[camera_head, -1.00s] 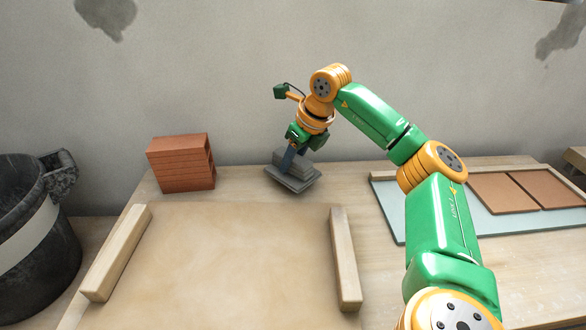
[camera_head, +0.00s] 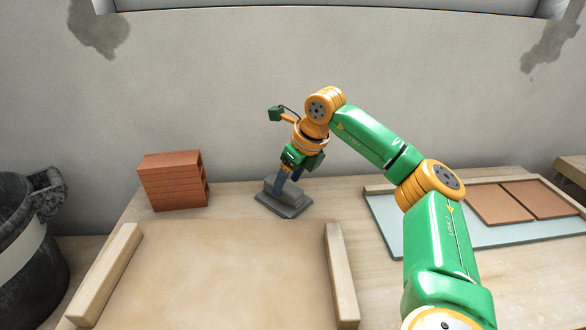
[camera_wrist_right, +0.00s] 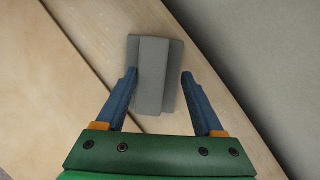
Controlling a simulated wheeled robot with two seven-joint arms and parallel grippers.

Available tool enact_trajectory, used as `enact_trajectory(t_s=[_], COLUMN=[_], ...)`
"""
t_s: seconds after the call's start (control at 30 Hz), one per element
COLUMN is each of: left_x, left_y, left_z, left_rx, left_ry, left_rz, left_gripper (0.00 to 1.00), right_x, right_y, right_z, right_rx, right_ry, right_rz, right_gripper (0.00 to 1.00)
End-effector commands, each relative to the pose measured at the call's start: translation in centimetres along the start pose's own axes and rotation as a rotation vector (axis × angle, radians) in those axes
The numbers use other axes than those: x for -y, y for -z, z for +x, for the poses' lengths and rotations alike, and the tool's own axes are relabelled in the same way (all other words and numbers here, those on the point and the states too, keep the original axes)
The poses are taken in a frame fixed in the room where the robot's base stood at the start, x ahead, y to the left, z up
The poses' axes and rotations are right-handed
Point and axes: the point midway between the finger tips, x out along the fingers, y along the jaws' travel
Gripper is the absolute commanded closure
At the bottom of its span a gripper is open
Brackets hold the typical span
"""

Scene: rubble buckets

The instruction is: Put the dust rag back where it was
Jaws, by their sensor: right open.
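My left gripper is not in view.
Red bricks (camera_head: 174,182) stand at the back left. The pale board (camera_head: 215,270) has wooden side bars (camera_head: 341,272). A black bucket (camera_head: 28,255) is at the left. A pale blue panel (camera_head: 390,222) with brown tiles (camera_head: 500,204) lies at the right. The wall is close behind.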

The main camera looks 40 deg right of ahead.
Motion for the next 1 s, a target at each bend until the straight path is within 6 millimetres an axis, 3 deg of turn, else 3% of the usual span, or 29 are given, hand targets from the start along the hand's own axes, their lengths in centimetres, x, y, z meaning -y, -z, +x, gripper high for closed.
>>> enact_trajectory(t_s=[0.2, 0.33, 0.5, 0.87, 0.93, 1.0], left_x=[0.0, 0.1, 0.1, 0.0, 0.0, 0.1], left_y=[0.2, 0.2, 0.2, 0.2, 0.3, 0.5], left_z=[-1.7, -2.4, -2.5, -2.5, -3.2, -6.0], left_rx=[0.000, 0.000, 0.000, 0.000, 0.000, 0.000], left_ry=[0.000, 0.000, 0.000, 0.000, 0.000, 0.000], left_rz=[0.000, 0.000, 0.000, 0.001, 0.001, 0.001], left_gripper=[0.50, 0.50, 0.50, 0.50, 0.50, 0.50], right_x=[0.0, 0.0, 0.0, 0.0, 0.0, 0.0], right_y=[-0.3, -0.2, 0.0, 0.0, -0.3, -1.4], right_z=[-6.7, -9.4, -10.5, -10.5, -11.2, -13.7], right_rx=[0.005, 0.003, 0.000, 0.000, 0.000, 0.000], right_ry=[0.000, 0.001, 0.001, 0.001, 0.001, 0.001], right_rz=[-0.001, -0.001, 0.000, 0.000, 0.000, 0.000], right_gripper=[0.30, 0.30, 0.30, 0.30, 0.30, 0.30])
